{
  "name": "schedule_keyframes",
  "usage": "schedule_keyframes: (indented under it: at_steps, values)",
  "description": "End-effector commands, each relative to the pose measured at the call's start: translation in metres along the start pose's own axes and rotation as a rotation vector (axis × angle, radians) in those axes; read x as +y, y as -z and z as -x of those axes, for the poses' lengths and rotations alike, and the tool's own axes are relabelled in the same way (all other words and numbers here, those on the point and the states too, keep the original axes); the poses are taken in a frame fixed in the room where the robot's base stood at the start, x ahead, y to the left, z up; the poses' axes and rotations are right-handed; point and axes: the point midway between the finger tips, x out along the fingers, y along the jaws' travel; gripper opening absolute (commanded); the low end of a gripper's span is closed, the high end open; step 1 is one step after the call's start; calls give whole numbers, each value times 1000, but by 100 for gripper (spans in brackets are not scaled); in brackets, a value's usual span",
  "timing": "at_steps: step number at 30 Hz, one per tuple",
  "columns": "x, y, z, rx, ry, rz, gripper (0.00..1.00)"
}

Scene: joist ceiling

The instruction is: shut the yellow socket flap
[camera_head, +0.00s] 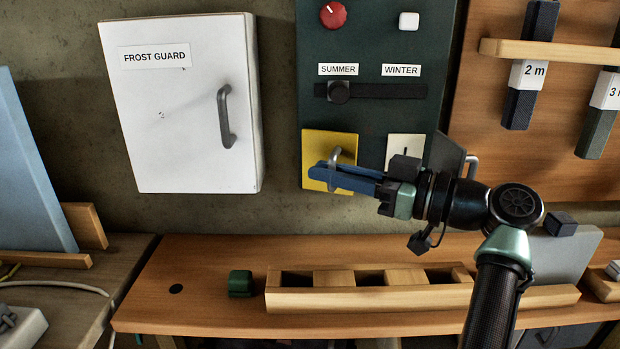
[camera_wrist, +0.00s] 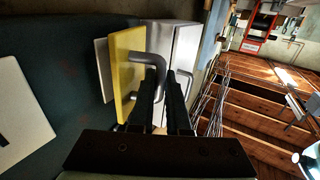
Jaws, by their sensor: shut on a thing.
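The yellow socket flap (camera_head: 312,142) is on the lower left of the dark green panel. In the wrist view, the yellow flap (camera_wrist: 126,72) stands slightly off a pale plate (camera_wrist: 101,68) behind it, with a gap at its upper edge, so it looks ajar. A grey bar handle (camera_head: 334,153) projects from its face. My gripper (camera_head: 316,172) is shut on this handle, its blue fingers covering the flap's lower part. In the wrist view, the dark fingers of my gripper (camera_wrist: 161,80) close around the handle (camera_wrist: 138,59).
A white flap with a handle (camera_head: 399,149) sits just right, partly hidden by my gripper. The white FROST GUARD box (camera_head: 180,120) is at left. Below, a wooden bench (camera_head: 200,260) carries a slotted wooden rack (camera_head: 335,300) and a green block (camera_head: 241,284).

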Motion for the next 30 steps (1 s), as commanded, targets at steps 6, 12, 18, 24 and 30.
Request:
schedule_keyframes:
  at_steps: [6,12,18,24,30]
  values:
    - [4,0,5,-1,21,-1,0]
    - [4,-1,5,-2,25,-1,0]
    - [4,-1,5,-2,25,-1,0]
    - [4,-1,5,-2,25,-1,26]
    - [4,0,6,-1,25,-1,26]
